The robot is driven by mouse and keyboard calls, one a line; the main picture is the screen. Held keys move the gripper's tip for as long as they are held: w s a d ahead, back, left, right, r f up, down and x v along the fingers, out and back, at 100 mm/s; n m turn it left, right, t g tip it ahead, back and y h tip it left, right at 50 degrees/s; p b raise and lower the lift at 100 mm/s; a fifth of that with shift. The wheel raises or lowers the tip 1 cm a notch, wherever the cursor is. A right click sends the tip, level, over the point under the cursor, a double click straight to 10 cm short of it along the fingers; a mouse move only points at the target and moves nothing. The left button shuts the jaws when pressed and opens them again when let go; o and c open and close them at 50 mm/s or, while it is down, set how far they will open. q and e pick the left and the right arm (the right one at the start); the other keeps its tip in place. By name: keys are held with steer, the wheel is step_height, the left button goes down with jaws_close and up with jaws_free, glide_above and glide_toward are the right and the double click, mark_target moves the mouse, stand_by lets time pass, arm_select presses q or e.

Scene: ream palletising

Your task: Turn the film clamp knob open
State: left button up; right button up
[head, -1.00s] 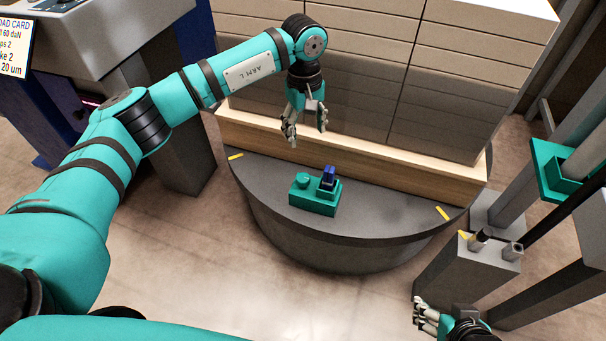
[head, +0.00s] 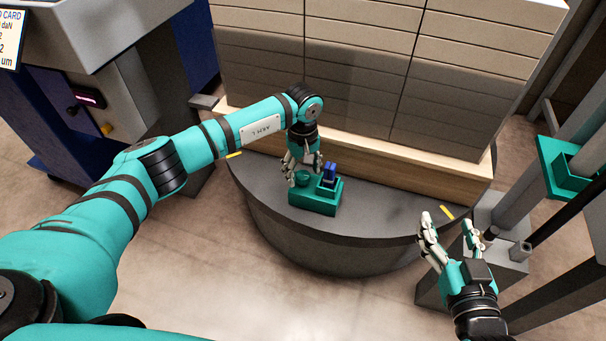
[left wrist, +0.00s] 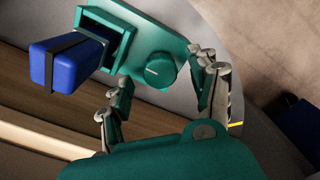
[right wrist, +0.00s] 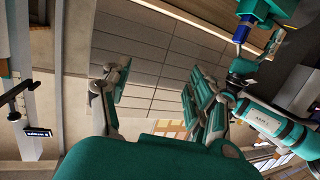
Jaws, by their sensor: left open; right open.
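The film clamp is a green block (head: 316,201) on the dark round turntable. Its round green knob (left wrist: 160,71), with a pale line across the top, shows between the fingers in the left wrist view. A blue piece (head: 329,174) stands in the block's raised holder beside the knob. My left gripper (head: 301,176) is open, pointing down just above the knob; its fingers lie either side of it, and I cannot tell whether they touch it.
The grey turntable (head: 330,248) carries a wooden pallet (head: 392,171) with a tall stack of grey reams (head: 355,100) behind the clamp. A grey post base with a green carriage (head: 565,175) stands at the right. A blue and grey machine (head: 125,90) stands at the left.

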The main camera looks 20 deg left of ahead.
arm_select(q)
steer(key=shift+f, duration=0.5)
arm_select(e)
steer(key=shift+w+a+r+t, duration=0.15)
steer(key=shift+r+t, duration=0.15)
steer(key=shift+r, duration=0.25)
arm_select(q)
steer(key=c, duration=1.1)
steer(key=shift+c, duration=0.2)
